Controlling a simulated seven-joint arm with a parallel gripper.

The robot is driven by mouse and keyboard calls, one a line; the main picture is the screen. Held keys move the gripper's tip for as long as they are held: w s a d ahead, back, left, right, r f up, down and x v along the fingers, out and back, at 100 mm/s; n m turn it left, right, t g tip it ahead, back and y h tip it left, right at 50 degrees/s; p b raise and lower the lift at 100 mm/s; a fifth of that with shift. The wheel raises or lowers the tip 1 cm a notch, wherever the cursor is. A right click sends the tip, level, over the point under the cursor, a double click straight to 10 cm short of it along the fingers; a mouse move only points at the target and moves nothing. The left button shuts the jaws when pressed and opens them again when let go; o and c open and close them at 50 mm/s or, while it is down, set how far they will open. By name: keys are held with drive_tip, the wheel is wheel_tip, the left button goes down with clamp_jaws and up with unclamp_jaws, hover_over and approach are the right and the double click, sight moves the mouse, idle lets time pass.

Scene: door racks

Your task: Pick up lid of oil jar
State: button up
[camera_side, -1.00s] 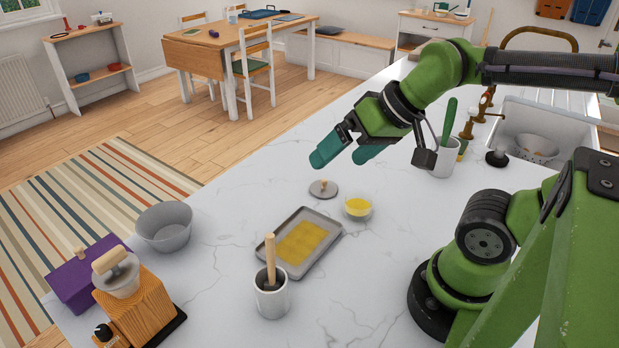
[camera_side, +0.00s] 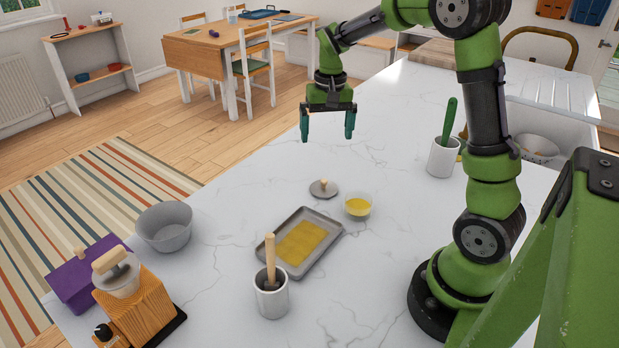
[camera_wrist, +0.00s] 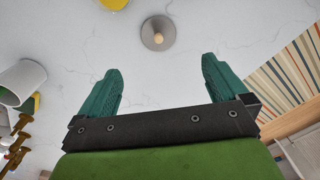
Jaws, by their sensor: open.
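A small grey round lid with a wooden knob (camera_side: 323,188) lies flat on the white marble counter, beyond the tray. A clear bowl of yellow oil (camera_side: 358,207) stands just right of it, uncovered. My gripper (camera_side: 328,138) is open and empty, pointing down above the counter, farther back than the lid and well above it. In the wrist view the lid (camera_wrist: 158,33) lies ahead of the gap between my two green fingers (camera_wrist: 160,80), near the top. The oil bowl is only partly in that view, at the top edge.
A grey tray with a yellow sheet (camera_side: 333,236) lies in front of the lid. A white mortar with a wooden pestle (camera_side: 271,300), a grey bowl (camera_side: 164,227) and a utensil cup (camera_side: 441,160) stand around. The counter left of the lid is clear.

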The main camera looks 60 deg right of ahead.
sight(324, 180)
drive_tip(key=f, duration=1.6)
drive_tip(key=shift+w+d, duration=0.35)
drive_tip(key=shift+r, duration=0.1)
drive_tip(key=shift+c, duration=0.3)
